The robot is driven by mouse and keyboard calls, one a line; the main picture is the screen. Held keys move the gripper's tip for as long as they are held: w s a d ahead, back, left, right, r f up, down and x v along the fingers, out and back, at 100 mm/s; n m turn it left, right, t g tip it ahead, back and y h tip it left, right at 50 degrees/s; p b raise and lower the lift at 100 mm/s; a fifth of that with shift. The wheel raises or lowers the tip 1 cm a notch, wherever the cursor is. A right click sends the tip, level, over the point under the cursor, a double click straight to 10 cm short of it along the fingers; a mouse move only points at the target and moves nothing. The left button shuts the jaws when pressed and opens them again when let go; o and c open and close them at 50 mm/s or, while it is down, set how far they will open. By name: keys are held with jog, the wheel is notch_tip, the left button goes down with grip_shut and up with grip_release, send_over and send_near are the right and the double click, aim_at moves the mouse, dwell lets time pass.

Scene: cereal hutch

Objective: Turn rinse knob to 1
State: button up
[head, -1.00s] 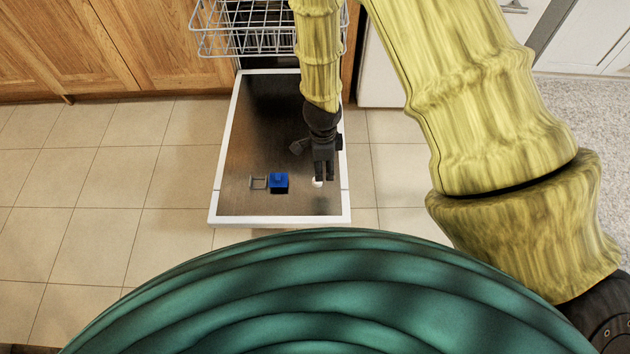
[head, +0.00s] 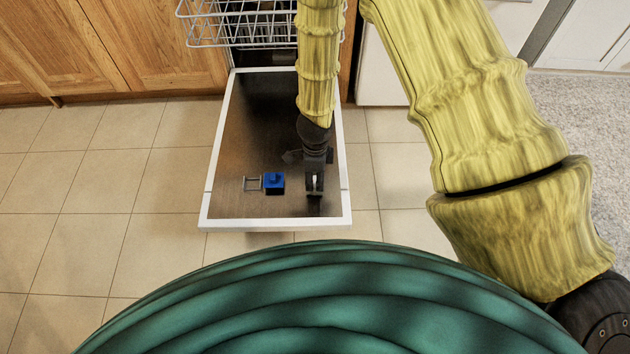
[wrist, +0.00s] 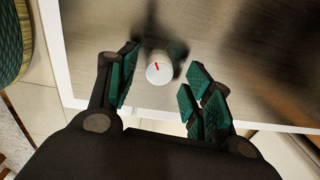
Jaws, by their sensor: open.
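The knob (wrist: 159,73) is a small white round dial with a red mark, set on the inside of the open dishwasher door (head: 232,210). In the wrist view it sits between my open fingers, just beyond their tips, closer to the left finger. The red mark points up and slightly left. My gripper (wrist: 158,88) is open and empty, with green pads on both fingers. In the head view my gripper (head: 315,190) reaches down over the right part of the door. There a bit of white shows between the fingers, and most of the knob is hidden.
A wire rack (head: 215,30) extends above the door's back end. Tiled floor (head: 100,200) lies open to the left.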

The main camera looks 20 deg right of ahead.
jog(key=shift+f, duration=0.75)
jog(key=c, duration=1)
